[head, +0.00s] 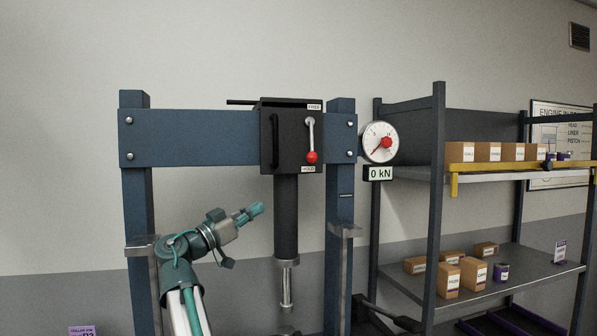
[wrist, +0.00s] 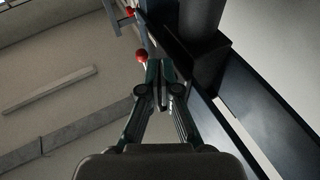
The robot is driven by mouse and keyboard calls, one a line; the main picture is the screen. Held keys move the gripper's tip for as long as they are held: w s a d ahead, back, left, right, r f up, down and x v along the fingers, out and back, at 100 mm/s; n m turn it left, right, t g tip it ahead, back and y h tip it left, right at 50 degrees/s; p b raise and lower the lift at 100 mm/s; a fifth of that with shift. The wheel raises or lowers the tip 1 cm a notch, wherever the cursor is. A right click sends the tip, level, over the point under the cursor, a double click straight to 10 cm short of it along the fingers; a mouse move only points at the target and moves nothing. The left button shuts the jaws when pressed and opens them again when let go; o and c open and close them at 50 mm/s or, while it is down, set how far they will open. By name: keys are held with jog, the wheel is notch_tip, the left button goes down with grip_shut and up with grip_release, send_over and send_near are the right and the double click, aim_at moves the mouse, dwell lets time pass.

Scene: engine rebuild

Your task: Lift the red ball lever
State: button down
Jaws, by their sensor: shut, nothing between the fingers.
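The red ball lever (head: 311,157) is a silver rod with a red ball at its lower end. It hangs down on the front of the dark press head, with the ball just above the HOLD label. My gripper (head: 257,209) is shut and empty, below and to the left of the ball in the head view, clearly apart from it. In the wrist view, the shut fingertips (wrist: 160,66) show with a red ball (wrist: 141,56) just beyond them. A second red shape is higher up there; I cannot tell for certain which is the lever's.
The press head (head: 291,104) sits on a blue crossbeam (head: 200,138) between two posts. A black cylinder (head: 286,220) hangs below it, right of my gripper. A round gauge with a red knob (head: 386,143) and a 0 kN display are to the right. Shelves (head: 500,275) with boxes stand farther right.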

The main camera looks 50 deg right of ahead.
jog(key=s+a+r+m+g+h+b, duration=0.1)
jog(key=s+r, duration=0.3)
jog(key=r, duration=0.5)
jog(key=shift+a+m+g, duration=0.45)
jog(key=shift+m+g, duration=0.25)
jog(key=shift+d, duration=0.1)
jog(key=p, duration=0.4)
send_near(311, 140)
jog(key=d, duration=0.1)
jog(key=s+d+p, duration=0.1)
jog(key=d+p, duration=0.1)
jog(key=shift+s+d+r, duration=0.1)
jog(key=shift+s+d, duration=0.05)
jog(key=shift+s, duration=0.15)
jog(key=shift+s+d+f+p, duration=0.1)
jog(key=shift+d+f+p, duration=0.25)
jog(key=shift+d, duration=0.3)
jog(key=shift+f+h+b, duration=0.1)
jog(key=shift+h+b, duration=0.2)
jog(key=shift+b, duration=0.05)
